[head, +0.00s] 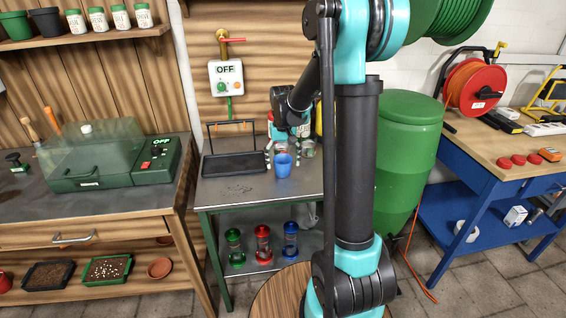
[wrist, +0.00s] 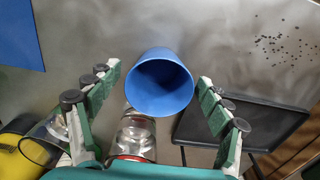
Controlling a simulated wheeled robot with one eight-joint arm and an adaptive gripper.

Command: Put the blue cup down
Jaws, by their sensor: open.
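The blue cup (head: 283,165) stands upright on the grey metal top of the small green-framed table (head: 217,187) in the head view. In the wrist view the blue cup (wrist: 160,84) shows its open mouth, and its inside looks empty. My gripper (head: 281,152) is at the cup, and in the wrist view the gripper (wrist: 159,82) has its fingers spread on both sides. A gap shows between the cup and each finger, so the gripper is open and holds nothing.
A black tray (head: 234,162) stands left of the cup. A clear jar (wrist: 134,137) is close to the cup in the wrist view. Dark bits (head: 238,188) lie on the tabletop. Red, green and blue-capped containers (head: 263,244) stand on the shelf below. A green barrel (head: 408,150) is at right.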

